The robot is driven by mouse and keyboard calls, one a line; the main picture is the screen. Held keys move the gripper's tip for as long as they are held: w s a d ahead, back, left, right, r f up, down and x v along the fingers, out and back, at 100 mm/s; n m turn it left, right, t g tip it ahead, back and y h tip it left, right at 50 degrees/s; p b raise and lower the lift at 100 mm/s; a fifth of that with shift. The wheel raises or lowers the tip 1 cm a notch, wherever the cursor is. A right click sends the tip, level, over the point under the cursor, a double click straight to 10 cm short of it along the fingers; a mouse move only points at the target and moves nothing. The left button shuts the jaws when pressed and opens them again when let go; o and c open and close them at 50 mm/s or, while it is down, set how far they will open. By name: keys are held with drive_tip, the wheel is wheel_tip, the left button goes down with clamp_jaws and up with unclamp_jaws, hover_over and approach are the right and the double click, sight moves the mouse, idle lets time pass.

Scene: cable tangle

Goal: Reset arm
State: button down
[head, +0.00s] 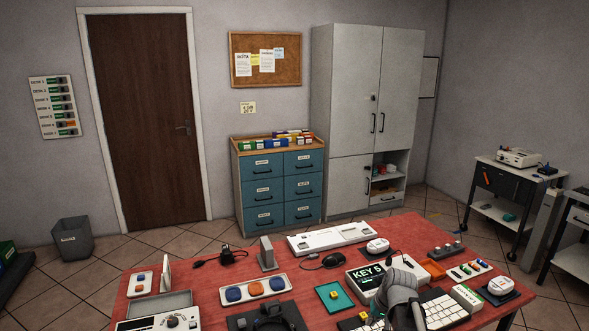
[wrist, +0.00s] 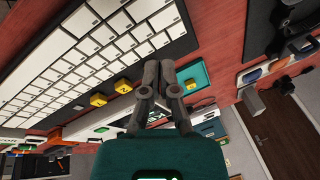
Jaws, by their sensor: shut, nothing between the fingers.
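My gripper (wrist: 160,68) shows in the wrist view with its two dark fingers together and nothing between them. A white keyboard (wrist: 85,50) lies beyond and to the left of the fingers in that view.
Blue drawers (head: 278,186) and a grey cabinet (head: 365,120) stand behind. Floor is open before the door (head: 148,115).

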drive_tip(key=s+a+r+g+h+p, duration=0.1)
drive_tip(key=s+a, duration=0.1)
drive_tip(key=s, duration=0.3)
drive_tip(key=s+a+r+n+g+h+p, duration=0.1)
drive_tip(key=s+a, duration=0.2)
drive_tip(key=s, duration=0.3)
drive_tip(key=shift+a+r+g+h, duration=0.15)
drive_tip(key=shift+a+g+h, duration=0.05)
drive_tip(key=shift+g+h, duration=0.1)
